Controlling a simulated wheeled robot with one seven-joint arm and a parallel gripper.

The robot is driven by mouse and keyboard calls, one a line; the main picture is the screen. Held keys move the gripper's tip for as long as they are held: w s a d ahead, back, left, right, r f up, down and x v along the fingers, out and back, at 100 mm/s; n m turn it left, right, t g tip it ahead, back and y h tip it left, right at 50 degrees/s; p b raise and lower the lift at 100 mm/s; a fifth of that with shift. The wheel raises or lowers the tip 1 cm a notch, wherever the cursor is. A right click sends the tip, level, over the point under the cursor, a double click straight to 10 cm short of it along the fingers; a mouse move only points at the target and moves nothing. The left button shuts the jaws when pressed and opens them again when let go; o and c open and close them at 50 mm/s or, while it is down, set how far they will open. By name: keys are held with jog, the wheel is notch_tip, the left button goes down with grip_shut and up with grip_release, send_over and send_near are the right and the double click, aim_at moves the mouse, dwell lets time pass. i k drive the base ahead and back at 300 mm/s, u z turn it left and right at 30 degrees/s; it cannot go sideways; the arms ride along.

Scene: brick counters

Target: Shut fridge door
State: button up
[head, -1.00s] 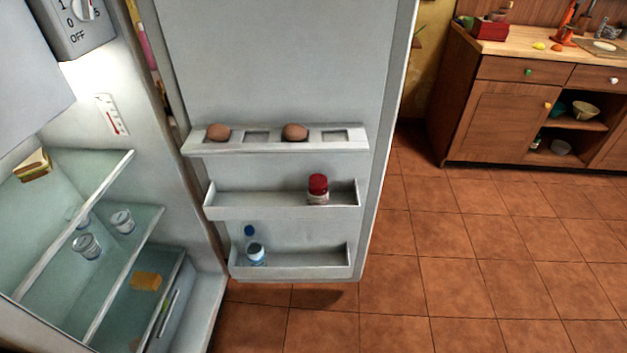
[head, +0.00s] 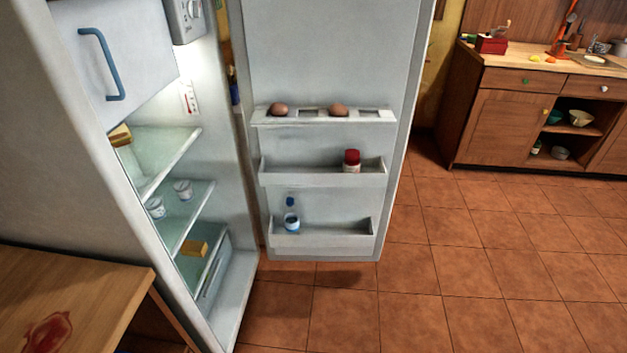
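The fridge (head: 85,130) stands at the left in the head view with its lit inside showing. Its door (head: 320,60) is wide open, swung out to the right of the fridge, and its inner face is toward me. The door's egg rack (head: 380,115) holds two brown eggs. The middle door shelf (head: 300,178) holds a red-capped jar, and the lowest one (head: 340,238) holds a small blue-topped bottle. The door's free edge (head: 410,130) is at its right side. My gripper is not in view.
A wooden counter (head: 70,290) with a red stain stands in front left, beside the fridge. Open tiled floor (head: 480,260) lies right of the door. A wooden cabinet (head: 500,120) stands at the back right.

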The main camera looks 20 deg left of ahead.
aim_at(366, 57)
jog(key=z, duration=0.1)
jog(key=i, duration=5.2)
jog(key=u, duration=2.2)
